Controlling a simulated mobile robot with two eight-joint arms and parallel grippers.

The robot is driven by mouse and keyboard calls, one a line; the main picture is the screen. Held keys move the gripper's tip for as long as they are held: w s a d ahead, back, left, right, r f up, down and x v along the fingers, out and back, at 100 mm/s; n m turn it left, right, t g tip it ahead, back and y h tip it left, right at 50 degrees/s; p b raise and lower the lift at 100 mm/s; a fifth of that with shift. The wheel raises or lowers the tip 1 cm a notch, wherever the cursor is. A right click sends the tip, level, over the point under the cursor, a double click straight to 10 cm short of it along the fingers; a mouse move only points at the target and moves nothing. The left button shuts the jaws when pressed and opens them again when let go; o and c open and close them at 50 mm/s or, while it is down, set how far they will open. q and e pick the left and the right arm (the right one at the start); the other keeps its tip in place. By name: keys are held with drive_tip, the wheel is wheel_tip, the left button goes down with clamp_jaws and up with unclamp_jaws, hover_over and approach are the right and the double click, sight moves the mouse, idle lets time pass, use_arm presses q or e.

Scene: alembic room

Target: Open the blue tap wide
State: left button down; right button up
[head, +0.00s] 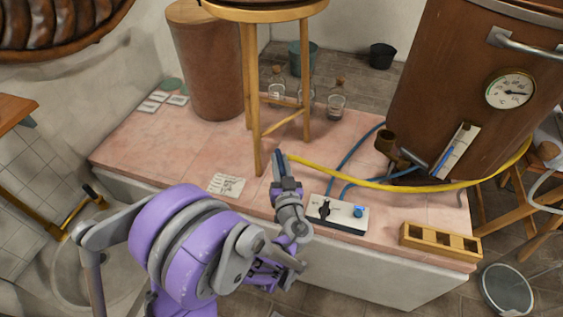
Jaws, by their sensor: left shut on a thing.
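My left gripper (284,182) reaches up from the lower middle over the pink tiled counter and is shut. My right gripper is not in view.
A white box (338,214) with a black knob and a blue knob sits just right of the gripper. A wooden stool (255,135) stands behind it. A brown vessel with a gauge (511,91) and a wooden rack (440,243) are at the right.

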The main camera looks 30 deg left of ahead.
use_arm(q)
drive_tip(key=shift+s+a+m+t+h+p, duration=0.1)
drive_tip(key=shift+m+t+h+p, duration=0.1)
drive_tip(key=shift+m+t+h, duration=0.7)
drive_tip(key=shift+s+a+m+t+h+p, duration=0.15)
drive_tip(key=shift+m+t+h, duration=0.25)
drive_tip(key=shift+m+h, duration=0.55)
drive_tip(key=shift+w+h, duration=0.1)
drive_tip(key=shift+h, duration=0.65)
drive_tip(key=c, duration=0.8)
unclamp_jaws()
drive_tip(key=shift+o, duration=0.2)
drive_tip(key=shift+d, duration=0.1)
drive_tip(key=b+v, duration=0.1)
drive_tip(key=v, duration=0.9)
drive_tip(key=shift+s+f, duration=0.15)
drive_tip(key=shift+s, duration=0.25)
